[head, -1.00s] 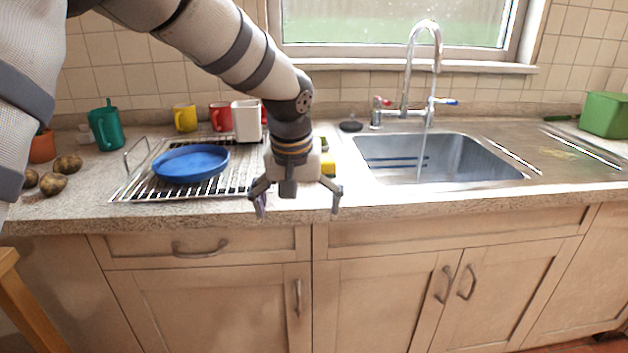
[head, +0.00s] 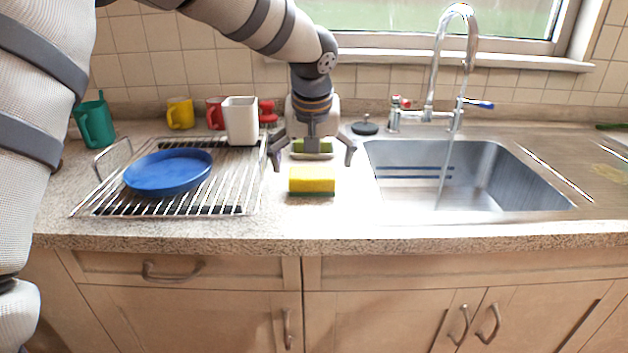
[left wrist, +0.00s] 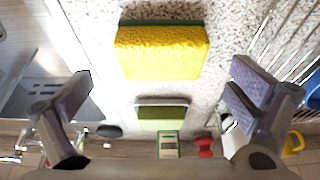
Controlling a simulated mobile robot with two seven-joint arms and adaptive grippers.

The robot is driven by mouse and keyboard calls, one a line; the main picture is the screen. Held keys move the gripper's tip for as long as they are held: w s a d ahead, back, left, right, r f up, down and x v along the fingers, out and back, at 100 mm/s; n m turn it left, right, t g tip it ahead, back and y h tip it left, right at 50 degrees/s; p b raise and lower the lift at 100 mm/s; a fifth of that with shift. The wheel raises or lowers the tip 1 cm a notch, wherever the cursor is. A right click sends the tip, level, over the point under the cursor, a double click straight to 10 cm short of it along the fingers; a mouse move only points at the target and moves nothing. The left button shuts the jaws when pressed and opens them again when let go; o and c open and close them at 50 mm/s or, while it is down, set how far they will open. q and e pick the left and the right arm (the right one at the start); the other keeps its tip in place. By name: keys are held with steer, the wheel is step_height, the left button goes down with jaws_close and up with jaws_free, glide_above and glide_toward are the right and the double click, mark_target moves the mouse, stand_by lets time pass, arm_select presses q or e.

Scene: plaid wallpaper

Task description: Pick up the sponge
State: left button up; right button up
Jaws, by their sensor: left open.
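The sponge (head: 312,180) is yellow with a dark green underside. It lies flat on the counter between the drying rack and the sink. In the left wrist view the sponge (left wrist: 162,52) shows at the top centre, beyond the fingertips. My left gripper (head: 313,160) is open and empty. In the head view it hangs above the counter, just behind the sponge. In the left wrist view its two fingers (left wrist: 160,95) are spread wider than the sponge, one on each side of the gap. My right gripper is not in view.
A drying rack (head: 222,200) with a blue plate (head: 168,171) is on the left. A white cup (head: 240,121) stands at its back. The sink (head: 480,205) with running tap (head: 440,80) is on the right. A green-topped item (left wrist: 162,112) lies behind the sponge.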

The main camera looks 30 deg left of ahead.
mark_target(312, 172)
arm_select(q)
steer(key=x, duration=0.4)
steer(key=shift+s+f, duration=0.1)
steer(key=shift+f, duration=0.05)
steer(key=c, duration=1)
steer(key=shift+c, duration=0.2)
